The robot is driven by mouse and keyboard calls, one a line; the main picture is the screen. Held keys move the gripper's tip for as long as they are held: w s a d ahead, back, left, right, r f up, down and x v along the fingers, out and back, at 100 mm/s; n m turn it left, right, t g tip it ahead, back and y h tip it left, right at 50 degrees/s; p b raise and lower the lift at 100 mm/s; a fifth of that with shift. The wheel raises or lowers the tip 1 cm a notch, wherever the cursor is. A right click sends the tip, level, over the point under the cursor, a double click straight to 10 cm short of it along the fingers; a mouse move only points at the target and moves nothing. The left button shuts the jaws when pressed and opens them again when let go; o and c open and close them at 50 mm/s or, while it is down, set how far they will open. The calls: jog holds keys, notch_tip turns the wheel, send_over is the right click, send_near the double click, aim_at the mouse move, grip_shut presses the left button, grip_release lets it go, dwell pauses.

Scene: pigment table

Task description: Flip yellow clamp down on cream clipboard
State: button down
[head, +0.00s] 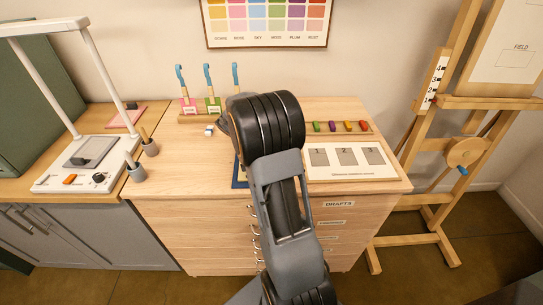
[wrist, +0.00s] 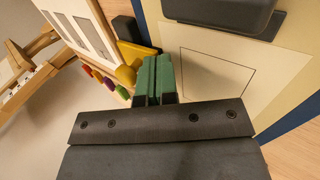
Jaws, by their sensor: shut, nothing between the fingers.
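The yellow clamp (wrist: 129,58) is in the wrist view, left of my fingers, beside a black block (wrist: 126,29) at the board's edge. Its tilt is hard to judge. The cream clipboard (wrist: 205,68) shows a pale sheet with a thin outlined rectangle and a blue border. My gripper (wrist: 155,72) is shut and empty, its green fingertips together right beside the clamp; I cannot tell if they touch it. In the head view my arm hides the clamp and the gripper, and only a blue edge of the board (head: 239,178) shows.
A dark grey piece (wrist: 222,14) lies over the board's top in the wrist view. A card with numbered grey squares (head: 345,158) and a rack of coloured sticks (head: 340,127) lie to the right. Blue-handled tools (head: 208,88) stand behind. A wooden easel (head: 437,140) stands right.

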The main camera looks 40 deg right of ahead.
jog(key=shift+d+r, duration=0.1)
jog(key=shift+d, duration=0.1)
jog(key=shift+r, duration=0.3)
notch_tip(320, 180, up, 4)
jog(key=p, duration=0.3)
jog(key=shift+a+r, duration=0.1)
jog(key=shift+r, duration=0.1)
jog(key=v, duration=0.9)
jog(key=shift+w+a+b, duration=0.2)
jog(key=shift+a+b, duration=0.05)
jog(key=shift+b, duration=0.1)
jog(key=shift+f, duration=0.1)
